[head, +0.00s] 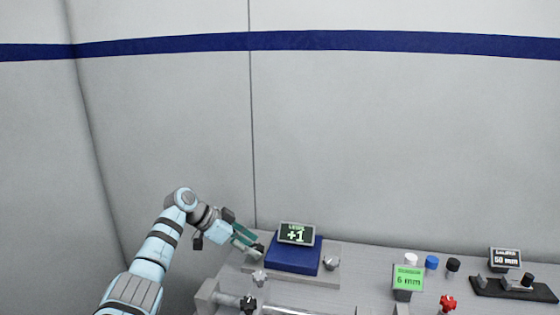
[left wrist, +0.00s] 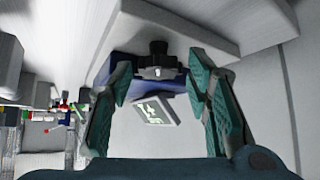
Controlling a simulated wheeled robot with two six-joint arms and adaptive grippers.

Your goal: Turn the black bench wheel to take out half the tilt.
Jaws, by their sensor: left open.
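A blue block (head: 293,255) with a display (head: 296,234) reading "+1" stands on a grey plate (head: 290,277) on the bench. A black wheel (head: 258,249) is at the left of the block, partly hidden by my left gripper (head: 248,243). In the left wrist view the dark, lobed wheel (left wrist: 157,70) lies ahead, between the two teal fingers of the left gripper (left wrist: 158,78). The fingers are apart, with a visible gap to the wheel on each side. The display (left wrist: 153,110) shows upside down there. My right gripper is not in view.
Grey knobs (head: 332,263) (head: 260,277) and a black knob (head: 248,304) are close by. To the right are a green "6 mm" display (head: 408,279), white, blue (head: 432,262) and black knobs, a red knob (head: 448,303) and a "50 mm" display (head: 505,258). A wall stands behind.

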